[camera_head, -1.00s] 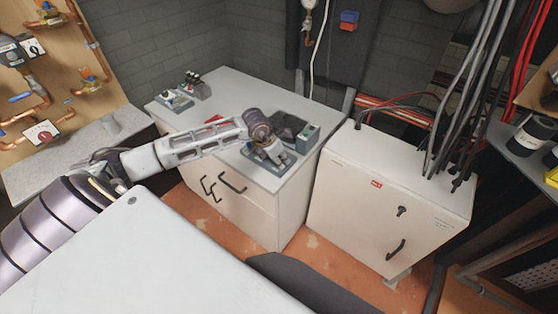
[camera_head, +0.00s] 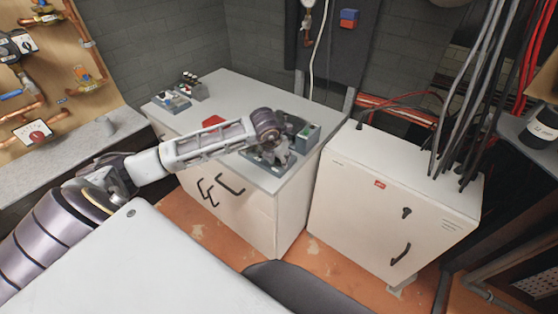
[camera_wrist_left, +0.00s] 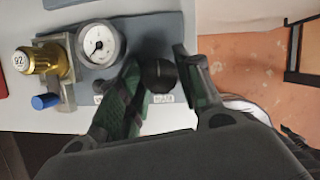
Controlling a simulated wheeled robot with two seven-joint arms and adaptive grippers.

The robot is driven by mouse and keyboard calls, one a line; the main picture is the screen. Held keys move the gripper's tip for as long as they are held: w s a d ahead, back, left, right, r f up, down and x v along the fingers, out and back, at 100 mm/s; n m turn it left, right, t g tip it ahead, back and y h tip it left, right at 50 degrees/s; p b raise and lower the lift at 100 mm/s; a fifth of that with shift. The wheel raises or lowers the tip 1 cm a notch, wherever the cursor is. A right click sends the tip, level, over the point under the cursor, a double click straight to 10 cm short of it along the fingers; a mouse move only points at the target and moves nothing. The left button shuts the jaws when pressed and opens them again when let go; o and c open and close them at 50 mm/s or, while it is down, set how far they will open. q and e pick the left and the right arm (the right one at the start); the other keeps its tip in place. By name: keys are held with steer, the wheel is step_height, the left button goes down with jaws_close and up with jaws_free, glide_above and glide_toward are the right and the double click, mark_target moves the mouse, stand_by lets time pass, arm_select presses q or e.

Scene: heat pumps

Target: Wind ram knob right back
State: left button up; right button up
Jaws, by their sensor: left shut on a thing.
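The ram knob, a round black knob (camera_wrist_left: 160,75), shows in the left wrist view at the edge of the grey plate, above a small label too blurred to read. My left gripper (camera_wrist_left: 155,66) is shut on this knob, with one finger on each side of it. In the head view my left gripper (camera_head: 277,146) is over the right part of the white cabinet top and hides the knob. My right gripper is not in view.
A round white gauge (camera_wrist_left: 101,44), a brass cylinder (camera_wrist_left: 40,61) and a blue cap (camera_wrist_left: 45,101) stand left of the knob. A small grey box (camera_head: 307,135) with a green button is close to my gripper. A white electrical cabinet (camera_head: 385,185) stands right.

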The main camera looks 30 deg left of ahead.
arm_select(q)
steer(key=shift+r, duration=0.1)
stand_by(0.3)
steer(key=o, duration=0.7)
steer(key=shift+o, duration=0.2)
steer(key=v, duration=1.2)
